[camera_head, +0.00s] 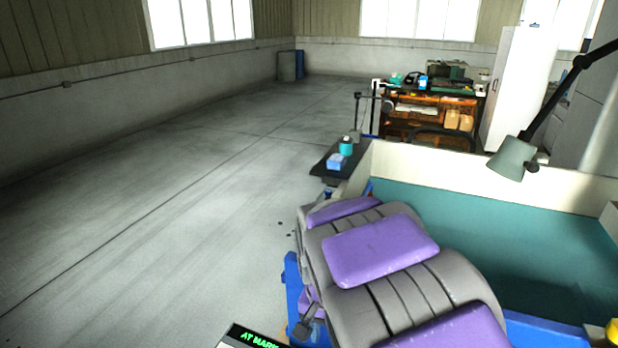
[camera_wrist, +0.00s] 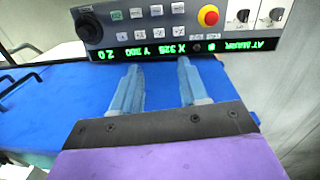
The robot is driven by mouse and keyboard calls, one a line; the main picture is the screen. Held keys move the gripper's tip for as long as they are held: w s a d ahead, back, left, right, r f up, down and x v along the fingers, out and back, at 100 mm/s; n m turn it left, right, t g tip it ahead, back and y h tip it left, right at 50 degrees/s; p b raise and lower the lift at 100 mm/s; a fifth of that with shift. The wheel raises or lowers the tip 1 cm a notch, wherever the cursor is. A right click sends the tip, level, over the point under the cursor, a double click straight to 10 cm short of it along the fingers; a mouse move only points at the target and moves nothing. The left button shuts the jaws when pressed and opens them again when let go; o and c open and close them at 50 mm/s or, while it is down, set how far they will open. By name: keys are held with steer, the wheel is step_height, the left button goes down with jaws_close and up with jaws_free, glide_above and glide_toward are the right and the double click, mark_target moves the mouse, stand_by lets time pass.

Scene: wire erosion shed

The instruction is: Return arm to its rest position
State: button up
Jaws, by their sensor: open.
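My gripper (camera_wrist: 157,68) shows in the wrist view with its two pale blue fingers apart and nothing between them. It is over a flat blue surface (camera_wrist: 50,105), with the fingertips just short of a grey control panel (camera_wrist: 150,28) in the picture. I cannot tell whether they touch it. In the head view my grey and purple arm fills the lower middle, and the gripper itself is not visible there. The panel's green display reads "AT MARK", and its corner shows in the head view (camera_head: 255,338).
The panel has a red button (camera_wrist: 208,16) and a black knob (camera_wrist: 89,26). A teal-lined tank (camera_head: 510,230) with pale walls and a lamp (camera_head: 513,158) stand right of my arm. A dark shelf (camera_head: 335,162) holds small items. A workbench (camera_head: 430,110) stands behind. The left floor is clear.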

steer(key=s+d+n, duration=0.1)
steer(key=s+d, duration=0.2)
steer(key=s, duration=0.5)
steer(key=s+d+r+n+g+b, duration=0.1)
steer(key=s+d, duration=0.2)
steer(key=s, duration=0.5)
steer(key=s+d+r+n, duration=0.1)
steer(key=s+d, duration=0.3)
steer(key=s, duration=0.5)
steer(key=shift+r+n+y, duration=0.25)
steer(key=shift+n+y, duration=0.05)
